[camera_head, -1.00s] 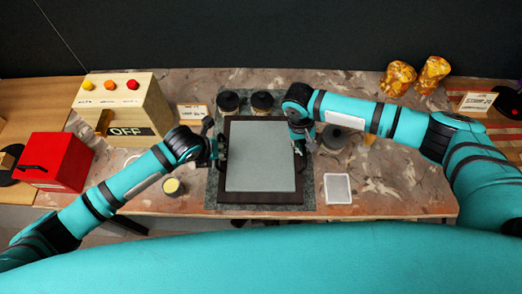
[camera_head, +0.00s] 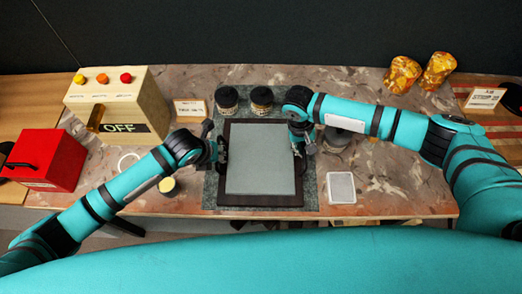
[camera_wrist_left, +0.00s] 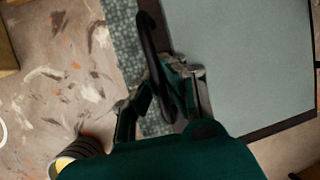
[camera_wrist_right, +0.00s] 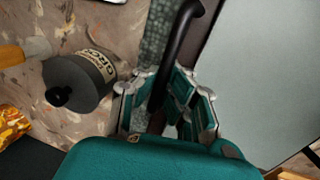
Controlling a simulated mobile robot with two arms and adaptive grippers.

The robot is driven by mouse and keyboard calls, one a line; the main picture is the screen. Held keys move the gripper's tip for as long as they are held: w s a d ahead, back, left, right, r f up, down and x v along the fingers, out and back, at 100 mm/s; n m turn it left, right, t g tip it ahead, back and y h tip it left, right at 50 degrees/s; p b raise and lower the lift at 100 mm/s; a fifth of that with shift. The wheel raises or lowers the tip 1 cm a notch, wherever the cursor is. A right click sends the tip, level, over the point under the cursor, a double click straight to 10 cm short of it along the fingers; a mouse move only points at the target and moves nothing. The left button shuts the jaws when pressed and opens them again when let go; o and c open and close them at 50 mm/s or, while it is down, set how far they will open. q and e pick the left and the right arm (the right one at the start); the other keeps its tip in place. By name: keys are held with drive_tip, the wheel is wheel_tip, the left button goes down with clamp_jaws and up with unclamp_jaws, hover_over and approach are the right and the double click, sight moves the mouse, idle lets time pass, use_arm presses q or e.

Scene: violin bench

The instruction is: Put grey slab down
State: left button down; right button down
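The grey slab (camera_head: 260,160) lies flat within a dark brown tray (camera_head: 262,200) over a speckled grey-green mat (camera_head: 311,180). The tray looks set down on the mat, though contact underneath is hidden. My left gripper (camera_head: 217,152) is at the tray's left black handle (camera_wrist_left: 152,55); its fingers (camera_wrist_left: 165,98) stand apart around the handle. My right gripper (camera_head: 301,141) is at the right black handle (camera_wrist_right: 185,35), its fingers (camera_wrist_right: 168,102) spread on either side with gaps showing.
Several jars, including two (camera_head: 227,100) (camera_head: 262,101) behind the tray, stand close by. A white-framed square (camera_head: 341,188) lies at right. A wooden switch box (camera_head: 119,105) and a red box (camera_head: 46,160) stand at left. Amber ornaments (camera_head: 403,74) are at back right.

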use_arm(q)
drive_tip(key=shift+w+a+f+b, duration=0.2)
drive_tip(key=shift+w+f+b, duration=0.05)
drive_tip(key=shift+f+b, duration=0.2)
use_arm(e)
drive_tip(key=shift+w+d+f, duration=0.1)
drive_tip(key=shift+d+f, duration=0.15)
drive_tip(key=shift+f, duration=0.25)
use_arm(q)
drive_tip(key=c, duration=1.8)
unclamp_jaws()
drive_tip(key=shift+s+a, duration=0.1)
drive_tip(key=shift+s, duration=0.05)
use_arm(e)
drive_tip(key=c, duration=1.9)
unclamp_jaws()
use_arm(q)
drive_tip(key=o, duration=0.3)
drive_tip(key=shift+s+r, duration=0.1)
drive_tip(key=shift+s, duration=0.05)
use_arm(e)
drive_tip(key=o, duration=0.4)
drive_tip(key=shift+s+r, duration=0.15)
drive_tip(key=shift+s, duration=0.1)
use_arm(q)
drive_tip(key=shift+d, duration=0.2)
use_arm(e)
drive_tip(key=shift+a, duration=0.15)
